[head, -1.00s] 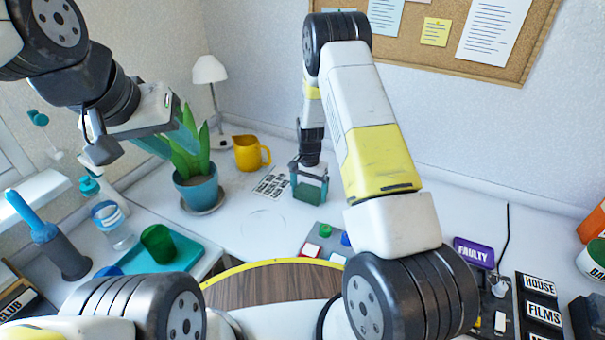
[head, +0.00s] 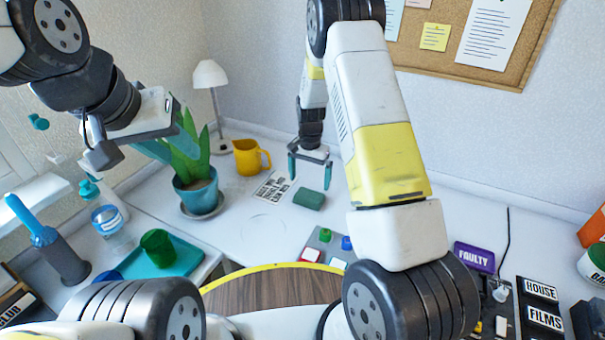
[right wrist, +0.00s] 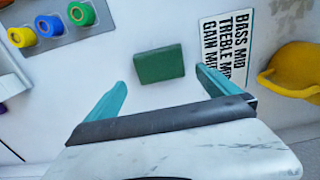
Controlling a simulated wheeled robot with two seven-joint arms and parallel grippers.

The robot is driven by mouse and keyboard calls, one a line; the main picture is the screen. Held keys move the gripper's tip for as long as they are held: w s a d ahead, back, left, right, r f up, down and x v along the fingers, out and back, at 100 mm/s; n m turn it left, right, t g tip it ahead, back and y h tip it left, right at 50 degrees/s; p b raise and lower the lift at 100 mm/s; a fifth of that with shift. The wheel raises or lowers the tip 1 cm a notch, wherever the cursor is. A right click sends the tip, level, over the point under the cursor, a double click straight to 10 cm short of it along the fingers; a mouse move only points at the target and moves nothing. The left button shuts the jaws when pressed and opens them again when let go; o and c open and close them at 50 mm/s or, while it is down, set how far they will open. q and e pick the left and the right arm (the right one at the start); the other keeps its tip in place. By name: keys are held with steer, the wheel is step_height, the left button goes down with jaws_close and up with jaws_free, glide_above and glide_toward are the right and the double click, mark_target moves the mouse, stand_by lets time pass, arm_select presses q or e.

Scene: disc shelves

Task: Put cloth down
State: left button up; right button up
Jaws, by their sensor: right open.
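The cloth (head: 309,199) is a small folded dark green block lying flat on the white table, beside a printed label sheet. It also shows in the right wrist view (right wrist: 159,64), apart from the fingers. My right gripper (head: 309,170) is open and empty, raised above and just behind the cloth; its teal fingers also show in the right wrist view (right wrist: 160,88).
A potted plant (head: 196,184), a yellow jug (head: 249,157) and a label sheet (head: 272,187) stand or lie left of the cloth. A grey panel with coloured knobs (head: 325,241) is in front. A teal tray (head: 185,262) holds a green cup (head: 157,247).

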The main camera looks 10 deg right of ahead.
step_height(320, 180, up, 4)
step_height(320, 180, up, 10)
steer(key=n+t, duration=0.1)
glide_above(309, 195)
steer(key=s, duration=0.3)
steer(key=s+r+n+t+y, duration=0.2)
steer(key=s+r, duration=0.5)
steer(key=r, duration=0.3)
steer(key=s+r+n+t, duration=0.1)
steer(key=s+r, duration=0.3)
steer(key=s, duration=0.6)
steer(key=s+d+r+n+t, duration=0.1)
steer(key=s+r+n+t, duration=0.1)
steer(key=s+r, duration=0.3)
steer(key=s+n, duration=0.1)
steer(key=s, duration=0.3)
steer(key=shift+s+d, duration=0.25)
steer(key=shift+s, duration=0.15)
steer(key=shift+r, duration=0.1)
steer(key=shift+w, duration=0.1)
